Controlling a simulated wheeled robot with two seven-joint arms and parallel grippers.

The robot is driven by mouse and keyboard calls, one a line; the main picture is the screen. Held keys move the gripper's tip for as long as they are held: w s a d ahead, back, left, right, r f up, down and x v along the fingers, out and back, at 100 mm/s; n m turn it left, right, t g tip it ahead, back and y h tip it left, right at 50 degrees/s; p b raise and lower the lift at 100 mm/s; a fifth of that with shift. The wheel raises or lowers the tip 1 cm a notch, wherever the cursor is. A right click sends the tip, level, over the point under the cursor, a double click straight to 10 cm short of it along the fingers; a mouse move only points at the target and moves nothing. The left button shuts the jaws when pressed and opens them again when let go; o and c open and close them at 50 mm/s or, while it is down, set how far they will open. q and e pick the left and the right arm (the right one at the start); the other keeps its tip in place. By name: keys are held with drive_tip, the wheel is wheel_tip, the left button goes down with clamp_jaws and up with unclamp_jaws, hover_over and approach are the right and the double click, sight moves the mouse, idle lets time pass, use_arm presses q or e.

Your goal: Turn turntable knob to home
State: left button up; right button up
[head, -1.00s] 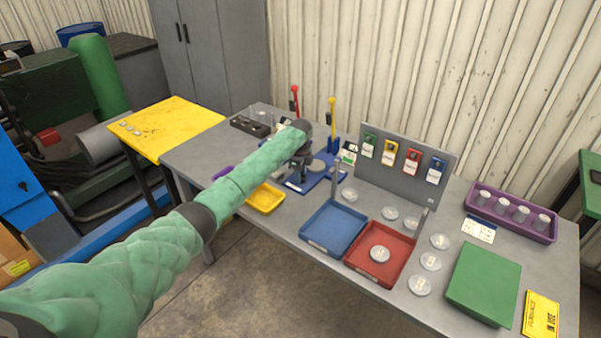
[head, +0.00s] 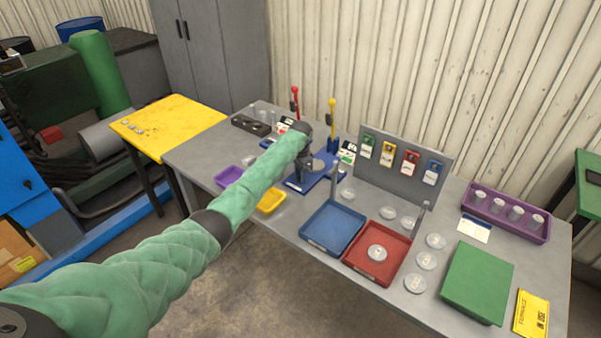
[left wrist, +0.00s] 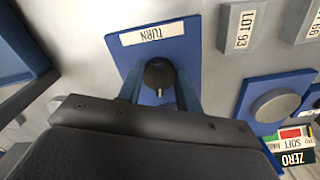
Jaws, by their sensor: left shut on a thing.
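The knob's pale mark points to the bottom of the picture, away from the label. My left gripper (left wrist: 160,88) is shut on the knob, one finger on each side. In the head view my left gripper (head: 305,172) reaches down at the blue fixture (head: 325,183) at the middle of the bench, and hides the knob. My right gripper is in neither view.
A blue tray (head: 333,243) and a red tray (head: 356,262) lie right of my gripper. A purple tray (head: 222,180) and a yellow tray (head: 272,207) are near my forearm. An upright panel with colored tags (head: 400,190) and a yellow-handled lever (head: 332,112) stand behind.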

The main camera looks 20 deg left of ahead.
use_arm(q)
drive_tip(key=shift+r+n, duration=0.2)
drive_tip(key=shift+n, duration=0.3)
drive_tip(key=shift+n+p, duration=0.3)
drive_tip(key=shift+w, duration=0.1)
drive_tip(key=o, duration=0.9)
drive_tip(key=shift+o, duration=0.5)
drive_tip(key=shift+f, duration=0.1)
wheel_tip(320, 180, up, 7)
drive_tip(key=b, duration=0.3)
drive_tip(key=shift+f, duration=0.1)
drive_tip(key=shift+r, duration=0.5)
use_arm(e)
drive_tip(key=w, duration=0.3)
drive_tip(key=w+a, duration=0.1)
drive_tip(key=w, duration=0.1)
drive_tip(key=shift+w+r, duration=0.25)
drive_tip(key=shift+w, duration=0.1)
